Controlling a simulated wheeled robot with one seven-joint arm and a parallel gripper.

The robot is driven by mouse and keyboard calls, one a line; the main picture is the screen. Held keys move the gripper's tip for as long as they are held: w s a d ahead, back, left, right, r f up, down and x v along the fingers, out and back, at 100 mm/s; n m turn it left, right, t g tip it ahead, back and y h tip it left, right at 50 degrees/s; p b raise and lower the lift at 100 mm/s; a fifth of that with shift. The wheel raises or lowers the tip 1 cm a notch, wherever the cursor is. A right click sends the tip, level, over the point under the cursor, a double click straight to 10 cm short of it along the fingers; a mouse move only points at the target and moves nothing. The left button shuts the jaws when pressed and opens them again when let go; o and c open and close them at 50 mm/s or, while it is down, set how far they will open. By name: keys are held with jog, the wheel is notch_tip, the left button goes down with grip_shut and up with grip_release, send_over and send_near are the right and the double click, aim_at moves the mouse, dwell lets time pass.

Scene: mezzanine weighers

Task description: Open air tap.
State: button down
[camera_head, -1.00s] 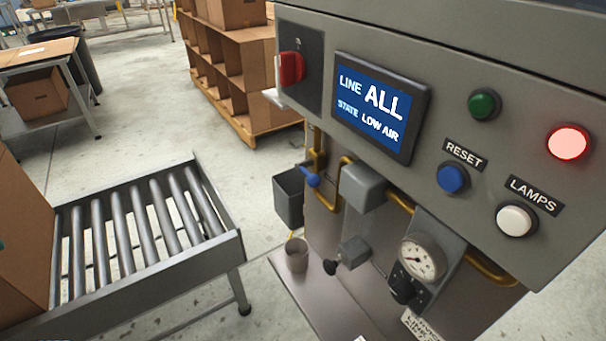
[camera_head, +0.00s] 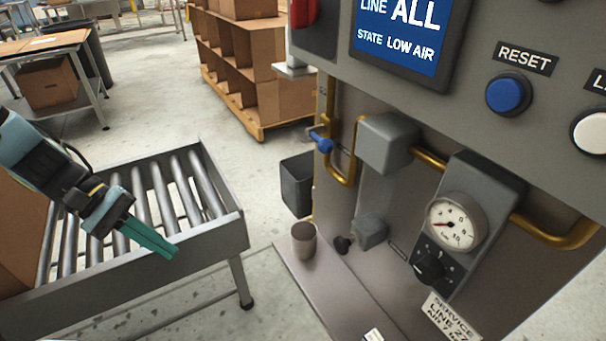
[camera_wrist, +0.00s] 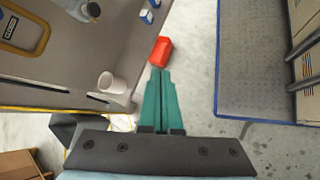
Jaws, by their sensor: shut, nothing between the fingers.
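The air tap shows in the head view as a small blue lever (camera_head: 320,142) on a brass pipe (camera_head: 339,178) at the machine's left edge. The lever slants across the vertical pipe run. The display (camera_head: 398,32) reads LINE ALL, STATE LOW AIR. A round gauge (camera_head: 455,223) has its needle on the left, low part of its scale. My gripper (camera_head: 172,252) is over the roller conveyor, left of and apart from the tap. Its teal fingers are together and empty; they also show in the wrist view (camera_wrist: 160,75). I cannot make out the tap there.
A dark bin (camera_head: 297,184) hangs below the tap. A cup (camera_head: 304,240) stands on the ledge (camera_head: 318,292). A roller conveyor (camera_head: 228,240) is on the left. A red object (camera_wrist: 161,52) lies beyond my fingertips in the wrist view. Floor is clear between conveyor and machine.

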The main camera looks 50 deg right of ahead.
jog(key=s+d+f+g+h+b, duration=0.1)
jog(key=s+d+g+h+b, duration=0.15)
jog(key=d, duration=0.25)
jog(key=s+d+f+g+h+b, duration=0.2)
jog(key=d+h+b, duration=0.1)
jog(key=d, duration=0.3)
jog(key=w+d+r+n+g+h+b, duration=0.1)
jog(key=w+d+r+n+h+b, duration=0.3)
jog(key=d+h, duration=0.3)
jog(key=shift+d+g+h, duration=0.15)
jog(key=shift+g+h, duration=0.2)
jog(key=shift+h, duration=0.3)
jog(key=shift+d, duration=0.1)
jog(key=x, duration=1.4)
jog(key=shift+b, duration=0.3)
jog(key=shift+r+n+p, duration=0.15)
jog(key=shift+n+p, duration=0.15)
jog(key=shift+p, duration=0.1)
jog(key=shift+s+n, duration=0.1)
jog(key=shift+n, duration=0.2)
